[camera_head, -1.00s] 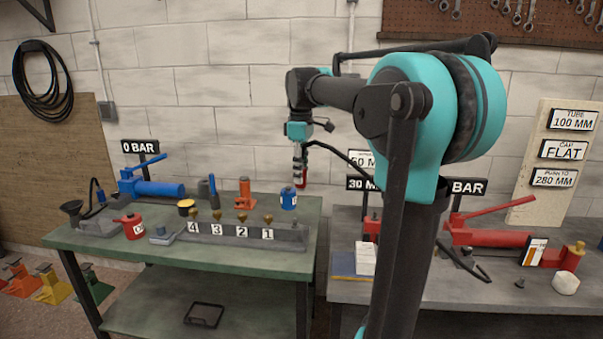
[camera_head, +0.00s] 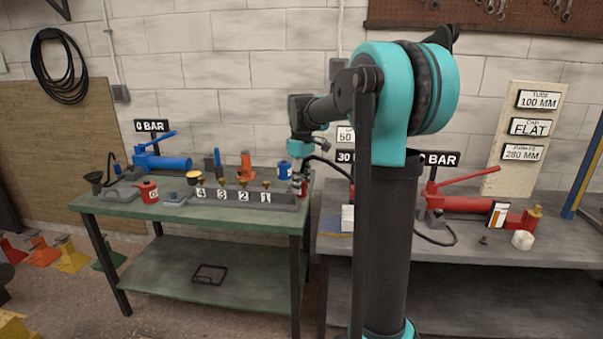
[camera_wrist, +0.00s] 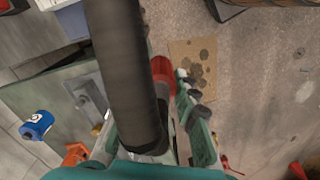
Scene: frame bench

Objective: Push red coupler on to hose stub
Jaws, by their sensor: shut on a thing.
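My gripper (camera_head: 300,181) is shut on the red coupler (camera_head: 303,189), low at the right end of the green bench. The coupler also shows in the wrist view (camera_wrist: 163,70), where a thick dark cylinder (camera_wrist: 125,75) covers much of it. One green finger with dark pads shows right of that cylinder; the other is mostly hidden. A black hose (camera_head: 330,167) runs right from near my gripper and passes behind my arm. I cannot pick out the hose stub, nor tell whether the coupler touches anything.
The grey block (camera_head: 235,198) with several numbered brass fittings lies just left of my gripper. A blue can (camera_head: 285,170) stands close behind. A blue pump (camera_head: 165,163) is at the left; a red pump (camera_head: 470,205) sits on the grey bench. A gap separates the benches.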

